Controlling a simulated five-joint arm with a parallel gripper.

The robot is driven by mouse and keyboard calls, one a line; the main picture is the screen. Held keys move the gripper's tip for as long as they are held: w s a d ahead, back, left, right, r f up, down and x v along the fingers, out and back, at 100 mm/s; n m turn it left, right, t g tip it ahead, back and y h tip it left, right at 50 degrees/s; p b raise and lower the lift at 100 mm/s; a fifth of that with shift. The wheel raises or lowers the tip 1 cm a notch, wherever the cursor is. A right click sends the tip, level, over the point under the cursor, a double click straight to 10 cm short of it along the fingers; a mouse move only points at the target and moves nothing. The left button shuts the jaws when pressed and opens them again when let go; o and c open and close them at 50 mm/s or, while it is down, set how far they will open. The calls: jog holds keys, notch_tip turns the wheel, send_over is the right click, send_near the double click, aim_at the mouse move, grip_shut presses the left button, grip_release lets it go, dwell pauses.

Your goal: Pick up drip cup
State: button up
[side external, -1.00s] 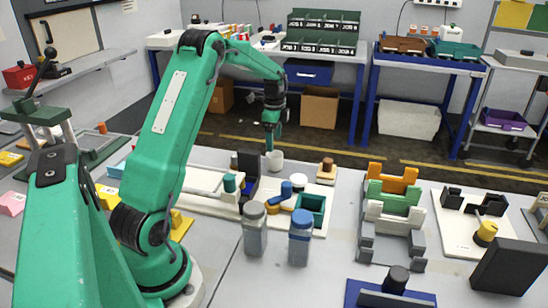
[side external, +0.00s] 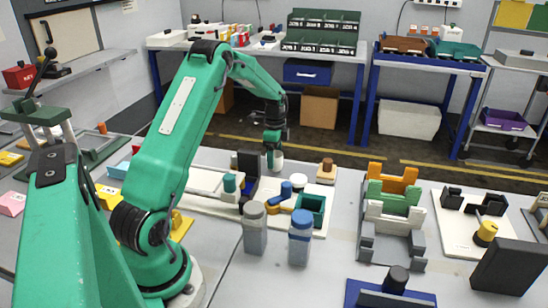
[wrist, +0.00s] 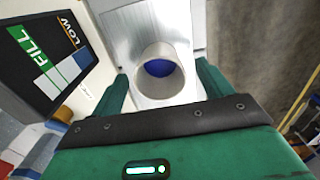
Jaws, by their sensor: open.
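The drip cup (wrist: 158,88) is a small white round cup with blue showing inside. In the wrist view it sits between my two fingers, with a gap on both sides. In the side view it (side external: 276,167) stands upright at the far edge of the table, its upper part partly hidden by my gripper. My gripper (side external: 273,158) points straight down right over the cup, fingers open on either side of it (wrist: 163,82). I cannot tell from these frames how far down the fingers reach.
A dark panel marked FILL and LOW (wrist: 45,55) stands close to the left of my gripper in the wrist view. Two grey bottles, one blue-capped (side external: 300,238), stand nearer the camera. The table's far edge is close behind the cup.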

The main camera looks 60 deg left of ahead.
jog(key=shift+f, duration=0.55)
jog(key=c, duration=1.1)
